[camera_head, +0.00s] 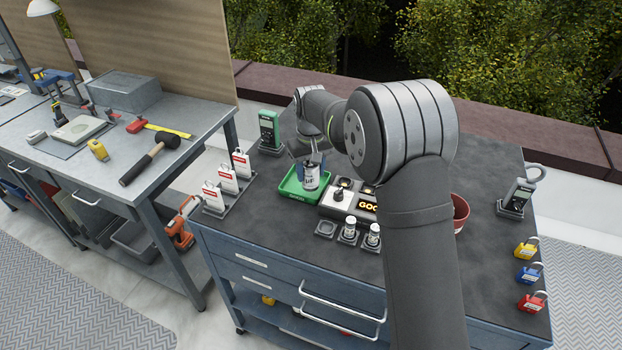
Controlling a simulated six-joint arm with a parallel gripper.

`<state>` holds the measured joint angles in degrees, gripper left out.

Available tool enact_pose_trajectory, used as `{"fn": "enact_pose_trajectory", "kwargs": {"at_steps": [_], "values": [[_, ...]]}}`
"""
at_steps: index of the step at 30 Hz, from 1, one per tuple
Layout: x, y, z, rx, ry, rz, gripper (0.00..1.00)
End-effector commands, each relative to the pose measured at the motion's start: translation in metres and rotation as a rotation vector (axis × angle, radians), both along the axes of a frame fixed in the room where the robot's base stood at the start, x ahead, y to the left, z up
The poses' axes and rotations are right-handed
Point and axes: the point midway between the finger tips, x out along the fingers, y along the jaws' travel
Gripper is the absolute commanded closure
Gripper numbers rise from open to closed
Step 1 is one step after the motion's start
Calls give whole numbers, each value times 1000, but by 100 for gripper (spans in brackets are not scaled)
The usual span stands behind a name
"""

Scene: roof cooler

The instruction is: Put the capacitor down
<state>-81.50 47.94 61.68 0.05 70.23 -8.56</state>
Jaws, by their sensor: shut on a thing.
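The capacitor (312,179) is a small silver can with dark lettering on a pale label. It is upright in my gripper (311,163), which is shut on it. Both are at or just above the green tray (290,190) on the dark workbench top. I cannot tell whether the can touches the tray floor. My arm comes from the lower right and hides part of the bench behind it.
Beside the tray is a tester box (338,206) with a lit "GOO…" display, partly hidden by my arm. Small white-capped cans (349,230) stand in front. A green meter (269,131) stands behind; white-and-red tags (228,178) are left. Padlocks (527,273) sit right.

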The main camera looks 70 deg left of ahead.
Motion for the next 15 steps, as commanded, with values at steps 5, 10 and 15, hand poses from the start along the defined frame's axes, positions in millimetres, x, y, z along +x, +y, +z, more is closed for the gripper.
{"fn": "enact_pose_trajectory", "kwargs": {"at_steps": [5,10,15], "values": [[0,-1,-28,-3,0,0,83],[1,-1,-33,0,0,0,83],[1,-1,-34,-1,0,0,83]]}}
